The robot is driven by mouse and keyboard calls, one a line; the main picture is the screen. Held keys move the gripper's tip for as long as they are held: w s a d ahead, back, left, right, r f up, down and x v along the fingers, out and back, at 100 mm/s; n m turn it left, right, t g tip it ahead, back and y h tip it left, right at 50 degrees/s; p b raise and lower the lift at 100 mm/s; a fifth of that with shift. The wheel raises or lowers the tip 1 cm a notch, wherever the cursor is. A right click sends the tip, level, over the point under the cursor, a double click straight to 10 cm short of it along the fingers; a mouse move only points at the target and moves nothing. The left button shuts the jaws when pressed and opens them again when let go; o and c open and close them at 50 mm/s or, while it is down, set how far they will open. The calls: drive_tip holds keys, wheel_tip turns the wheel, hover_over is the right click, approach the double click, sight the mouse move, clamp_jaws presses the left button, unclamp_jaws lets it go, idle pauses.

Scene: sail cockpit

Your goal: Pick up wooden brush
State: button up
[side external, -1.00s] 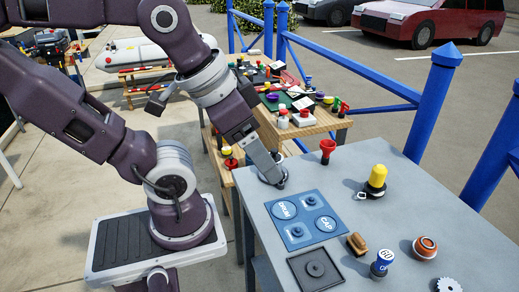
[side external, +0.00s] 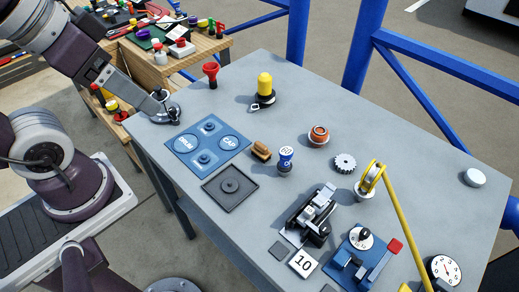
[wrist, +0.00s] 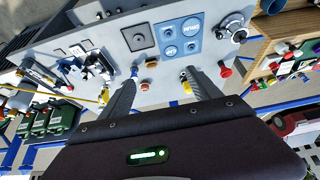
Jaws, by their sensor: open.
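The wooden brush (side external: 261,150) is a small brown block-like piece lying on the grey table (side external: 330,110), right of the blue DRAIN/CAP plate (side external: 188,160) and beside the blue-and-white "60" cylinder (side external: 285,160). It also shows in the wrist view (wrist: 151,64), between and beyond my spread fingers. My gripper (side external: 166,114) is over the table's left corner by a round metal fitting, well left of the brush. In the wrist view my gripper (wrist: 163,77) is open, with nothing visible between its fingers.
A red funnel-like piece (side external: 211,74), yellow-capped item (side external: 264,88), orange ring (side external: 318,135) and black square tray (side external: 231,187) surround the brush area. A black mechanism (side external: 311,215) and yellow pole (side external: 398,215) stand farther right. Blue railings (side external: 440,57) run behind the table.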

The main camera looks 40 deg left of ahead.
drive_tip(key=c, duration=0.4)
drive_tip(key=n+g+h, duration=0.8)
drive_tip(key=n, duration=0.2)
hover_over(255, 142)
drive_tip(key=s+a, duration=0.2)
drive_tip(key=s, duration=0.3)
wheel_tip(255, 142, down, 12)
drive_tip(key=r, duration=0.1)
drive_tip(key=w+a+f+n+h, duration=0.1)
drive_tip(key=w+f+n, duration=0.1)
drive_tip(key=f, duration=0.2)
drive_tip(key=w+a+f+n+t+h, duration=0.1)
drive_tip(key=f+n+h, duration=0.1)
drive_tip(key=f+n, duration=0.1)
drive_tip(key=w+a+f+n+t+h, duration=0.1)
drive_tip(key=w+f+n+h, duration=0.1)
drive_tip(key=f, duration=0.4)
drive_tip(key=shift+w+n, duration=0.3)
drive_tip(key=shift+w, duration=0.05)
drive_tip(key=x, duration=0.7)
drive_tip(key=shift+f, duration=0.35)
drive_tip(key=shift+c, duration=0.5)
